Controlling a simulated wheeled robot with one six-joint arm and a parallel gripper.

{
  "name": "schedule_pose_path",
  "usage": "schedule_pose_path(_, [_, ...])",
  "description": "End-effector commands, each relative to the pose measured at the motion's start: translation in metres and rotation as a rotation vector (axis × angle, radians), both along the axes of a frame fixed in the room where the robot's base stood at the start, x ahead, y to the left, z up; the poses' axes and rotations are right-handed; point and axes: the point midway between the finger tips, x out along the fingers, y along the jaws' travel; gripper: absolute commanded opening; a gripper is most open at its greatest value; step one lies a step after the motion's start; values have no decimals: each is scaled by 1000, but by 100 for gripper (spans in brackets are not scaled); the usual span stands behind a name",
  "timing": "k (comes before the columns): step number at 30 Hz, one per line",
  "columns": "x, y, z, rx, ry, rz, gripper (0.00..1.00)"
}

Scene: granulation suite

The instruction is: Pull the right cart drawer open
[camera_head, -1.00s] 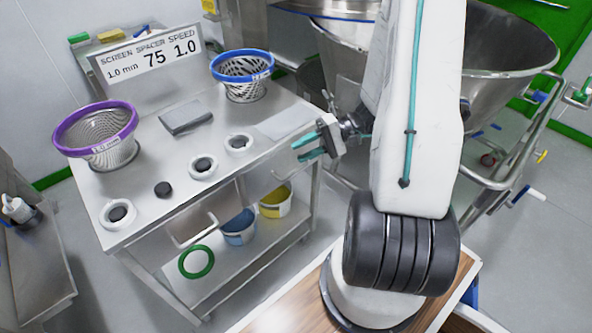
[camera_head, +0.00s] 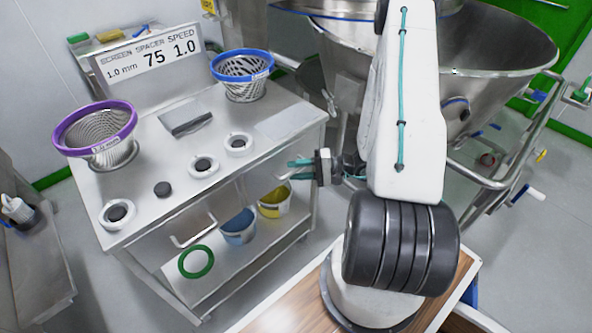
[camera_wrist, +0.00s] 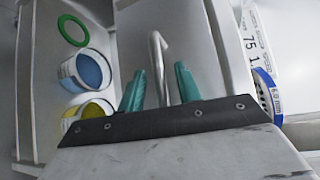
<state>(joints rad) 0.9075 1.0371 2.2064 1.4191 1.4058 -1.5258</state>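The steel cart (camera_head: 150,205) stands at the left in the head view. Its right drawer handle (camera_head: 284,177) is a bent metal bar on the front, partly hidden by my gripper (camera_head: 298,168). In the wrist view the handle (camera_wrist: 159,60) runs between the two teal fingers of my gripper (camera_wrist: 160,72), with a gap on each side. My gripper is open, at the handle and not clamped on it. The right drawer looks shut. The left drawer handle (camera_head: 194,230) is clear of my gripper.
A blue bucket (camera_head: 238,230) and a yellow bucket (camera_head: 274,206) stand on the cart's lower shelf, near a green ring (camera_head: 196,262). A purple-rimmed screen basket (camera_head: 97,135) and a blue-rimmed one (camera_head: 243,85) stand on top. A large steel bowl (camera_head: 492,50) is behind my arm.

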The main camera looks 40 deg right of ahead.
Motion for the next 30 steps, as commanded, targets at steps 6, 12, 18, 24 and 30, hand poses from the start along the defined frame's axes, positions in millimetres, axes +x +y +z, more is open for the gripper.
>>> schedule_pose_path(6, [4, 4, -1, 0, 0, -1, 33])
schedule_pose_path(12, [4, 4, -1, 0, 0, 0, 14])
schedule_pose_path(18, [4, 4, -1, 0, 0, 0, 0])
schedule_pose_path(24, [-5, 4, -1, 1, 1, -1, 0])
schedule_pose_path(30, [-33, 2, -1, 3, 2, -4, 0])
